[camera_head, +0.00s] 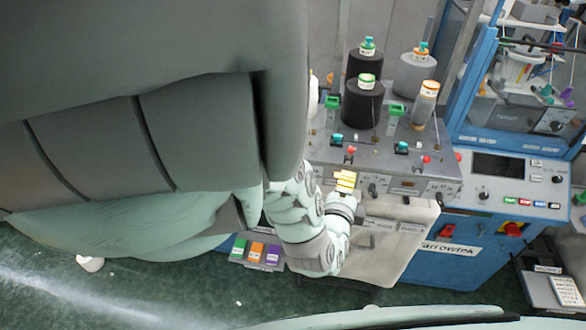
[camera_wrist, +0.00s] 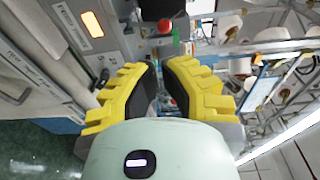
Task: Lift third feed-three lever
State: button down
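Red-knobbed levers stand on the grey machine panel in the head view: one left (camera_head: 351,150) and one right (camera_head: 426,159), each near a teal switch. I cannot tell which is the third feed-three lever. My gripper (camera_head: 345,182), with yellow fingers, is in front of the panel, just below the left red knob. In the wrist view, a red knob (camera_wrist: 165,27) shows beyond the fingertips of my gripper (camera_wrist: 158,72). The fingers stand apart with a narrow gap and nothing between them. My arm and body hide the panel's left part.
Dark yarn cones (camera_head: 363,103) and a grey cone (camera_head: 415,74) stand behind the levers. A blue control cabinet (camera_head: 505,190) with coloured buttons is at right. A light front panel (camera_head: 395,245) lies below my gripper. Green floor (camera_head: 130,285) shows at lower left.

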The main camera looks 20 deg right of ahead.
aim_at(350, 155)
jog(key=b+x, duration=0.1)
jog(key=x, duration=0.8)
jog(key=shift+a, duration=0.1)
dwell(0.3)
jog(key=shift+r, duration=0.1)
